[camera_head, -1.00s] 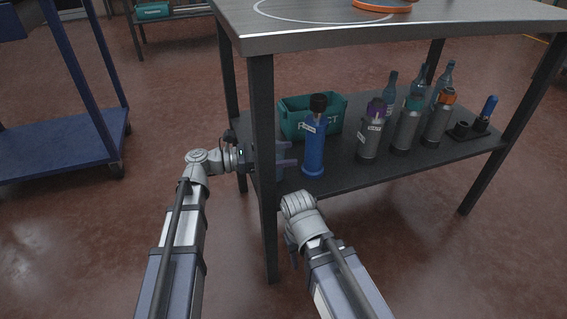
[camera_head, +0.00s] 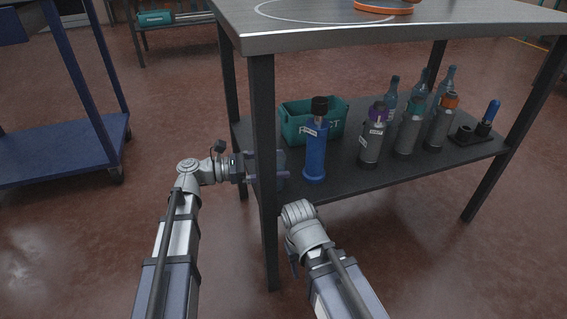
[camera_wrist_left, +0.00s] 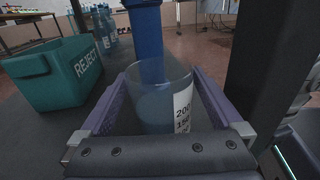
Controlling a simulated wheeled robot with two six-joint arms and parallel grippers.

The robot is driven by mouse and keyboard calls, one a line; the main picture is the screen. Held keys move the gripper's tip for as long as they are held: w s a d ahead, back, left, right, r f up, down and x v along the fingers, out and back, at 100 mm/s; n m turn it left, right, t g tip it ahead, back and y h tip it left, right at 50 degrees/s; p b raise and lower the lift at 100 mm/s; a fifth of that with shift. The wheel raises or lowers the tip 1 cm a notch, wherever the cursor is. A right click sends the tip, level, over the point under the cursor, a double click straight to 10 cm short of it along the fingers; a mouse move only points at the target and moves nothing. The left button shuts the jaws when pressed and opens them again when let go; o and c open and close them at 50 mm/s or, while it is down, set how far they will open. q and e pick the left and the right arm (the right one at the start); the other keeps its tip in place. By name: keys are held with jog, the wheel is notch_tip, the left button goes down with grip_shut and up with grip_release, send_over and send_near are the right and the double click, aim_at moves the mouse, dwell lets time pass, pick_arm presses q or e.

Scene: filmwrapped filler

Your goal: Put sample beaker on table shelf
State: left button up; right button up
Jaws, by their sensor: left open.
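The sample beaker (camera_wrist_left: 152,108), clear with a white printed label, stands upright on the lower shelf of the table (camera_head: 345,180). In the left wrist view it sits between the two purple fingers of my left gripper (camera_wrist_left: 160,78). The fingers are open, one on each side of it; contact is not clear. In the head view my left gripper (camera_head: 280,166) reaches past the front table leg, which partly hides it and the beaker. My right arm (camera_head: 305,228) is folded at the shelf's front edge; its fingers do not show.
A teal REJECT bin (camera_head: 338,122) and a blue bottle (camera_head: 315,152) stand close to the beaker. Several bottles and flasks (camera_head: 372,142) fill the shelf's right part. The dark front leg (camera_head: 265,200) is beside my left gripper. A blue cart (camera_head: 60,158) stands at left.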

pick_arm(q)
jog(key=s+a, duration=0.1)
jog(key=a, duration=0.8)
jog(key=shift+s+a, duration=0.3)
